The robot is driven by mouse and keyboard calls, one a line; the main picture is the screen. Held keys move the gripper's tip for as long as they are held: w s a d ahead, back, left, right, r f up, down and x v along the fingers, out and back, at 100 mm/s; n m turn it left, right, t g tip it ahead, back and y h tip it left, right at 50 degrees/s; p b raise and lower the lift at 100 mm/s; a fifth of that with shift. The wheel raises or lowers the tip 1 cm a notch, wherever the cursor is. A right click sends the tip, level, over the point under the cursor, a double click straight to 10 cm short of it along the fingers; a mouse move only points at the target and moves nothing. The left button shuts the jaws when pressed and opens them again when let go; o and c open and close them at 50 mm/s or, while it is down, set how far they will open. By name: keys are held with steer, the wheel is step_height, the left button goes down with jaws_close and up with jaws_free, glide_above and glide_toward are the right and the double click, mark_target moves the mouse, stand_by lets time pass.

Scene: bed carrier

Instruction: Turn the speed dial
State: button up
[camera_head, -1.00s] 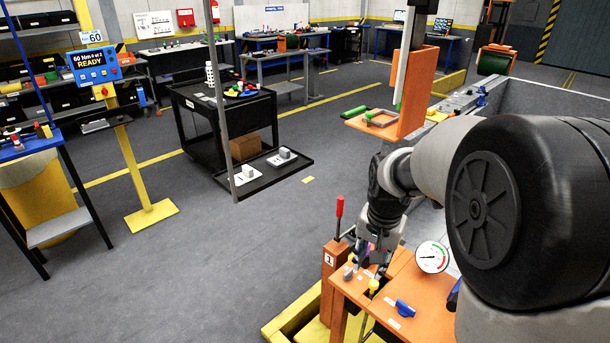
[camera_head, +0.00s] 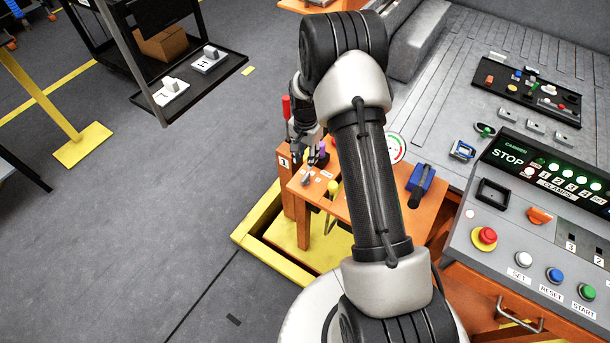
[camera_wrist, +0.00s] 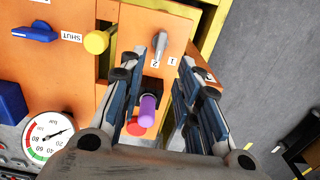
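A small grey pointer knob (camera_wrist: 156,42) sits on the orange panel with number labels beside it. It looks like the speed dial, though no "speed" label is readable. It also shows in the head view (camera_head: 306,177), just below my gripper (camera_head: 306,156). In the wrist view my gripper (camera_wrist: 174,55) has its fingers apart with nothing between the tips.
A blue valve handle (camera_wrist: 36,32) marked SHUT and a pressure gauge (camera_wrist: 48,134) are on the left in the wrist view. A red-handled lever (camera_head: 286,108) stands beside my gripper. The control console (camera_head: 470,215) is at right; open floor (camera_head: 150,220) lies left.

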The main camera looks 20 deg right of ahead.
mark_target(306, 177)
step_height(306, 177, down, 10)
steer(key=shift+f+b, duration=0.15)
steer(key=shift+b, duration=1.1)
jaws_close()
